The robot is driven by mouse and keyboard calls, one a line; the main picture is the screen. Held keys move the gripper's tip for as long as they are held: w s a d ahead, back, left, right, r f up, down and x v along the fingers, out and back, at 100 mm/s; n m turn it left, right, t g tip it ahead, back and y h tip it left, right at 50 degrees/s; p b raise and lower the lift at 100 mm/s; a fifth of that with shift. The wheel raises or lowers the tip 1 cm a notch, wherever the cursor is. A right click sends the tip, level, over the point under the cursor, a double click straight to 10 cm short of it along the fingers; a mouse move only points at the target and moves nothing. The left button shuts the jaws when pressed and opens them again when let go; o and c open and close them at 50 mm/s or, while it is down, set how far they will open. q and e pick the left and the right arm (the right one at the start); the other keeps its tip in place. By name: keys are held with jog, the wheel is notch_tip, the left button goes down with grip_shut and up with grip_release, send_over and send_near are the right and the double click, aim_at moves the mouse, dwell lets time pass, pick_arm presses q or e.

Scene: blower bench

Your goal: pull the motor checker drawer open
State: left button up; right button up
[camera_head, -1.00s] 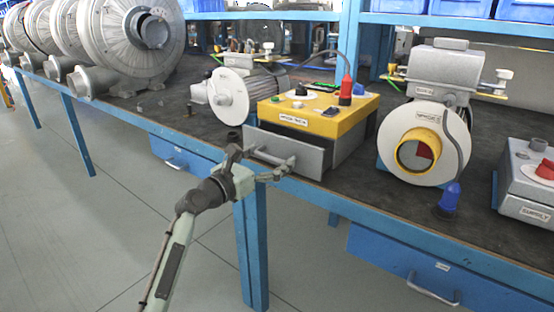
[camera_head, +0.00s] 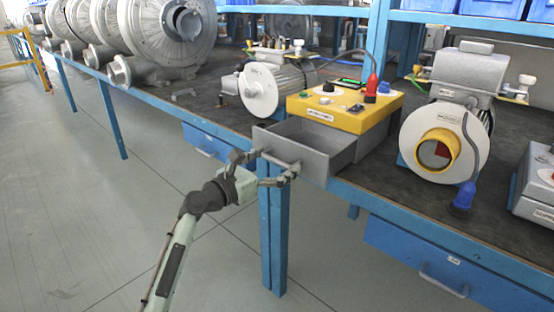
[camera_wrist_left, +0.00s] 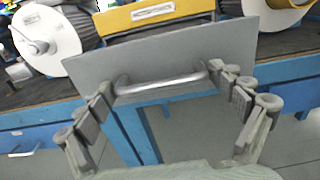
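The motor checker (camera_head: 335,118) is a yellow-topped box on the bench, with a red plug and small knobs on top. Its grey drawer (camera_head: 310,165) stands well out towards me, and its empty inside shows. The drawer front also shows in the left wrist view (camera_wrist_left: 185,50). My left gripper (camera_head: 276,162) is at the drawer's bar handle, its fingers at the handle's two ends. In the left wrist view, the handle (camera_wrist_left: 165,84) lies lengthwise between the fingertips, which look closed against its ends. My right gripper is not in view.
A grey supply box (camera_head: 535,185) is at far right. The floor (camera_head: 130,225) before the bench (camera_head: 440,238) is clear.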

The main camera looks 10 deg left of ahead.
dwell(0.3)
pick_arm(q)
jog(key=v, duration=1.2)
